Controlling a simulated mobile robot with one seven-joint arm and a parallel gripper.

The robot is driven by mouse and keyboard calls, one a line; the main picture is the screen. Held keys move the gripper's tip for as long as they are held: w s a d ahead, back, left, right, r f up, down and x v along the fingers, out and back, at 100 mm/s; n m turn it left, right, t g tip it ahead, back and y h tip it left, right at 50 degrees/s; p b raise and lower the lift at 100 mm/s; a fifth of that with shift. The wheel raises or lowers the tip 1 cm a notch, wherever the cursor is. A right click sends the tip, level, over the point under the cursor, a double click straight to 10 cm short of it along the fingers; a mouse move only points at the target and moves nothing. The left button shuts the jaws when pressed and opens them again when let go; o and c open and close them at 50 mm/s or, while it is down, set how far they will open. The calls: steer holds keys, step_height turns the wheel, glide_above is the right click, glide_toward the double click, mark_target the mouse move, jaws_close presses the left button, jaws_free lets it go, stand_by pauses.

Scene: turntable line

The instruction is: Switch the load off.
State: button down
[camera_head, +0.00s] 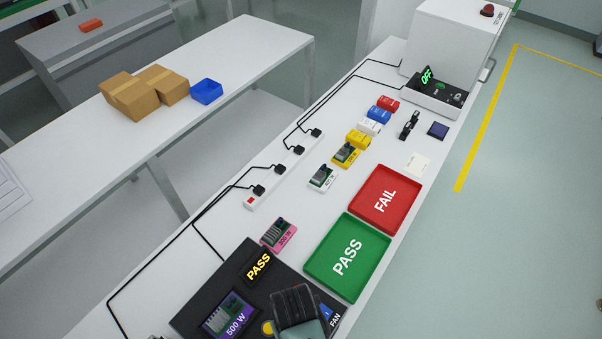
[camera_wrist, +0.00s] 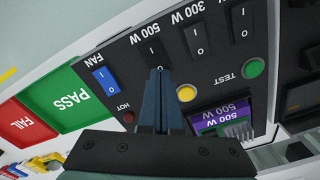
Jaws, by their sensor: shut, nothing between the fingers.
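A black load panel (camera_head: 212,291) lies at the near end of the white bench. In the wrist view it shows a blue FAN switch (camera_wrist: 105,81) and black rocker switches marked 500 W (camera_wrist: 154,53) and 300 W (camera_wrist: 195,41). A third black rocker (camera_wrist: 241,22) has its label cut off. My gripper (camera_wrist: 158,70) is shut and empty, its tips just beside the 500 W rocker; contact cannot be told. In the head view my gripper (camera_head: 298,308) hides part of the panel. The rocker positions are unclear. A purple 500 W unit (camera_head: 228,316) sits in the panel.
A lit PASS display (camera_head: 259,266) stands on the panel. Green PASS (camera_head: 347,258) and red FAIL (camera_head: 385,200) trays lie beyond. A pink unit (camera_head: 279,234) and a power strip (camera_head: 277,182) are on the bench.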

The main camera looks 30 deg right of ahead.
steer(key=shift+f+b, duration=0.55)
steer(key=shift+f, duration=0.35)
stand_by(0.3)
step_height(320, 180, up, 7)
steer(key=p, duration=0.7)
steer(key=shift+p, duration=0.35)
